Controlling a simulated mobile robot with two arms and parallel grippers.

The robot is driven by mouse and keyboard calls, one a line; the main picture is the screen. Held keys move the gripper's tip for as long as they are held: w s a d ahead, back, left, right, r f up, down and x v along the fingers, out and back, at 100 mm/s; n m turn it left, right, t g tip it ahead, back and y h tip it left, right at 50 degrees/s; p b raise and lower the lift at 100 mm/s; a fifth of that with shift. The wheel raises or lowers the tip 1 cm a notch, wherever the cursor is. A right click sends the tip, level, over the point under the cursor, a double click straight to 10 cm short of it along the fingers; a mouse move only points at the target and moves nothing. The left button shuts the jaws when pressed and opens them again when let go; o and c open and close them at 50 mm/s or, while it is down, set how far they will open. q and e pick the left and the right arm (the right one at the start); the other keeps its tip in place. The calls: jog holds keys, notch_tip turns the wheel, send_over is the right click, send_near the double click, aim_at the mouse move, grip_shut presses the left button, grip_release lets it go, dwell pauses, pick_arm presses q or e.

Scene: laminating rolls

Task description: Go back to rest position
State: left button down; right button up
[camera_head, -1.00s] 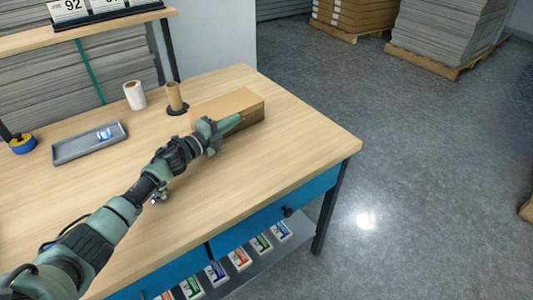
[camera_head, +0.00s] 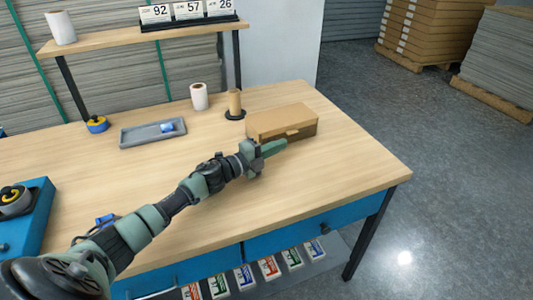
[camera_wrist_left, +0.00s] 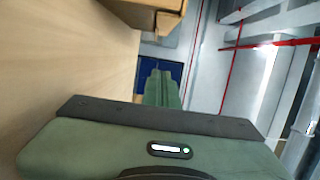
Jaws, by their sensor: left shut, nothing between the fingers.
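My left arm reaches in from the lower left in the head view. My left gripper (camera_head: 274,148) is shut and empty, above the table in front of the closed brown cardboard box (camera_head: 283,122). In the left wrist view the shut green fingers (camera_wrist_left: 162,88) show at the middle, with a brown edge at the top. I cannot tell if the gripper touches the box. My right gripper is not in view.
On the wooden table (camera_head: 350,180) stand a white roll (camera_head: 199,97), a brown core on a black stand (camera_head: 235,103), a grey tray (camera_head: 152,134) and a blue-yellow tape roll (camera_head: 97,124). A shelf (camera_head: 110,42) spans the back.

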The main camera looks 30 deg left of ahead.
pick_arm(q)
jog(key=v, duration=0.4)
jog(key=shift+s+d+r, duration=0.2)
jog(key=shift+s, duration=0.05)
jog(key=shift+s+a, duration=0.25)
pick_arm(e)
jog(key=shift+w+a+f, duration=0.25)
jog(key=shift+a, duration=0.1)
